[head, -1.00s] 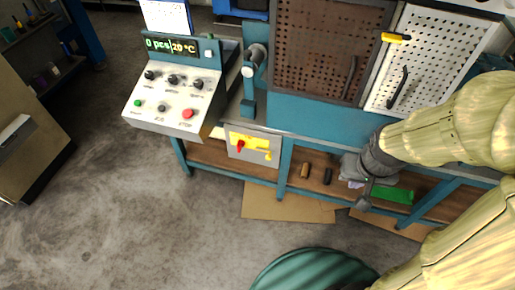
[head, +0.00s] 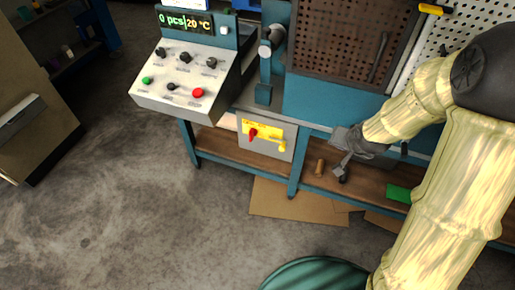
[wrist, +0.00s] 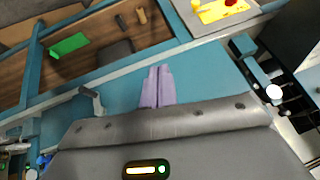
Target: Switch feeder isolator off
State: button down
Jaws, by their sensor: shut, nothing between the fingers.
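The feeder isolator is a grey box (head: 267,150) on the bench front in the head view, with a yellow plate (head: 264,134). A red rotary handle (head: 252,133) sits on the plate's left, and a yellow lever piece (head: 280,146) at its lower right. In the wrist view the yellow plate (wrist: 213,12) and red handle (wrist: 231,2) are cut by the top edge. My gripper (wrist: 157,70) is shut and empty, its pale lilac fingers together before the blue bench front. In the head view it is right of the isolator, apart from it; the fingertips are not clear there.
A control console (head: 185,80) with knobs and buttons stands left above the isolator. A grey crank (wrist: 92,100) juts from the bench near my gripper. A green block (head: 398,194) and a brown cylinder (head: 319,167) lie on the lower shelf.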

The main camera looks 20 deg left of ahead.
aim_at(251, 135)
jog(key=w+a+f+m+t+y+b, duration=0.2)
jog(key=w+a+f+m+y+b, duration=0.1)
jog(key=a+f+b, duration=0.4)
jog(key=w+a+f+m+t+y+b, duration=0.2)
jog(key=w+a+f+b, duration=0.4)
jog(key=f, duration=0.8)
jog(key=w+a+f+m+t+y+b, duration=0.3)
jog(key=a+f+b, duration=0.5)
jog(key=f, duration=0.3)
jog(key=shift+w+f+m+y+b, duration=0.15)
jog(key=shift+w+m+y+b, duration=0.15)
jog(key=shift+w+y+b, duration=0.65)
jog(key=shift+s+p, duration=0.15)
jog(key=shift+p, duration=0.15)
jog(key=shift+a, duration=0.1)
jog(key=s+a+b+x, duration=0.1)
jog(key=a+b+x, duration=0.1)
jog(key=x, duration=1)
jog(key=shift+a+r+b, duration=0.25)
jog(key=shift+a+b, duration=0.05)
jog(key=shift+b, duration=0.55)
jog(key=shift+d+r, duration=0.1)
